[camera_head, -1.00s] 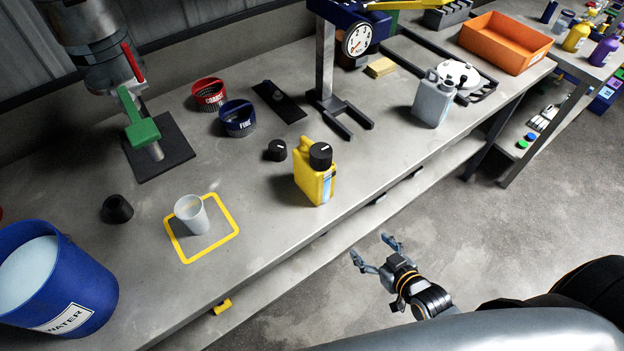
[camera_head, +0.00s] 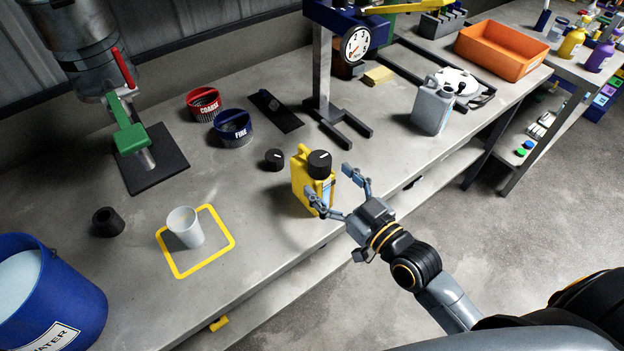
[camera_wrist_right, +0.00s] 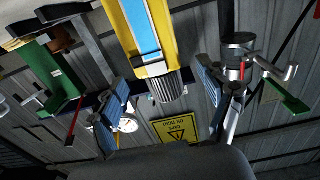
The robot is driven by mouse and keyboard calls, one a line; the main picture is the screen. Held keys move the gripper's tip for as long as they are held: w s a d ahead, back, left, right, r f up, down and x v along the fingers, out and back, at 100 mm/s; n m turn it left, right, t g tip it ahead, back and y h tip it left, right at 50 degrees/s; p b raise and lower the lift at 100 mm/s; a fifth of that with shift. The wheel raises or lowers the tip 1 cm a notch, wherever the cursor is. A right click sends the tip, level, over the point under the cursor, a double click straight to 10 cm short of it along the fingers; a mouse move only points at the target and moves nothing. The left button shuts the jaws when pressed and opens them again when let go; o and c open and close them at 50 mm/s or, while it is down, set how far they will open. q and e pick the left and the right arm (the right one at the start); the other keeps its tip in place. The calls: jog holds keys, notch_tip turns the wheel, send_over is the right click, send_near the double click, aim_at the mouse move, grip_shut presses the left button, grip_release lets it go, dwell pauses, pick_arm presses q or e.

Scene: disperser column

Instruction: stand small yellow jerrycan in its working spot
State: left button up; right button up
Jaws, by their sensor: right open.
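The small yellow jerrycan (camera_head: 302,184) stands upright on the bench near its front edge, with a black cap and a pale blue label. My right gripper (camera_head: 329,187) is open at its front right side, its fingers close to the can. I cannot tell whether they touch it. In the right wrist view, the jerrycan (camera_wrist_right: 150,35) appears upside down beyond and between the spread fingers (camera_wrist_right: 165,95). A yellow square outline (camera_head: 232,240) is marked on the bench to the left, with a pale cup (camera_head: 185,228) standing inside it. My left gripper is not in view.
A small black cap (camera_head: 274,159) lies just behind the jerrycan. A stand with a gauge (camera_head: 322,80) rises behind. A grey jerrycan (camera_head: 432,108) stands to the right.

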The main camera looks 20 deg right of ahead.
aim_at(313, 164)
jog(key=shift+p+x, duration=0.55)
jog(key=shift+x, duration=2.6)
jog(key=shift+f, duration=0.1)
jog(key=shift+c, duration=0.4)
grip_shut()
jog(key=shift+d, duration=0.1)
